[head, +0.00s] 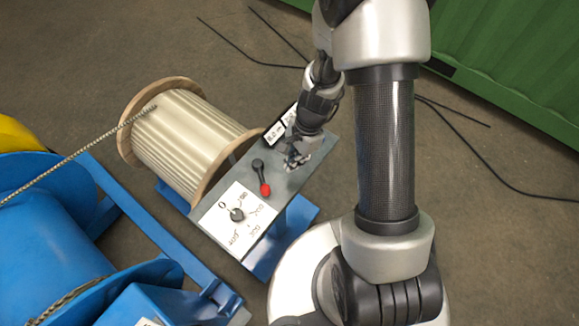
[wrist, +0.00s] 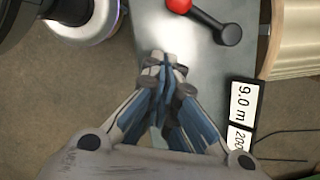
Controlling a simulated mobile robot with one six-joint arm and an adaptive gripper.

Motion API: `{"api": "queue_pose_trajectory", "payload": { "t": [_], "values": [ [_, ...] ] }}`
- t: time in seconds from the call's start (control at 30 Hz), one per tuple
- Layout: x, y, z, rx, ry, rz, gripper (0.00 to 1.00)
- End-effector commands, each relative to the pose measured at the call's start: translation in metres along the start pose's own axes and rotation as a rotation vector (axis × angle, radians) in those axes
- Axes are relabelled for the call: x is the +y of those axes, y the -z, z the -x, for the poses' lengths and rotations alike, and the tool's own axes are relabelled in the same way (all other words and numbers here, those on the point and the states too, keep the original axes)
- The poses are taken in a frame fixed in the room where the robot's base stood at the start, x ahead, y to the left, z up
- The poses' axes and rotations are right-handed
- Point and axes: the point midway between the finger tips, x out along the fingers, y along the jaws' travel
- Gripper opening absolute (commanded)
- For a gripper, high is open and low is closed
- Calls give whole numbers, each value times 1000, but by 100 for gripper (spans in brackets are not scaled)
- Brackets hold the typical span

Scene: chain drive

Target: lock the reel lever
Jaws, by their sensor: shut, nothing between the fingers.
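The reel lever (head: 262,178) is a black arm with a red knob, on the grey panel (head: 302,182) beside the wooden reel (head: 190,140). In the head view its red end points down, toward the white dial plate. In the wrist view the lever (wrist: 208,22) is at the top, its red knob at the upper left of its black pivot. My gripper (head: 296,160) is over the panel, up and to the right of the lever, apart from it. In the wrist view my gripper (wrist: 165,68) has its fingertips together, with nothing between them.
A white plate with a black knob (head: 237,214) sits at the panel's near end. A display reading 9.0 m (wrist: 245,100) stands at the panel's edge by the reel. Blue machinery (head: 60,240) fills the left. A rope (head: 80,152) runs from the reel. Black cables lie on the floor.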

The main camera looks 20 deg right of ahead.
Motion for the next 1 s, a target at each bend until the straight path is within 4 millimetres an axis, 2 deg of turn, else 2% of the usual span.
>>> {"api": "queue_pose_trajectory", "payload": {
  "t": [0.03,0.1,0.3,0.9,1.0],
  "values": [
    [0,0,14,1,3,-2,0],
    [0,0,24,1,3,-2,0],
    [1,0,40,0,0,-1,0],
    [1,0,41,0,0,-1,0],
    [-1,-1,47,4,8,20,0]
  ]
}}
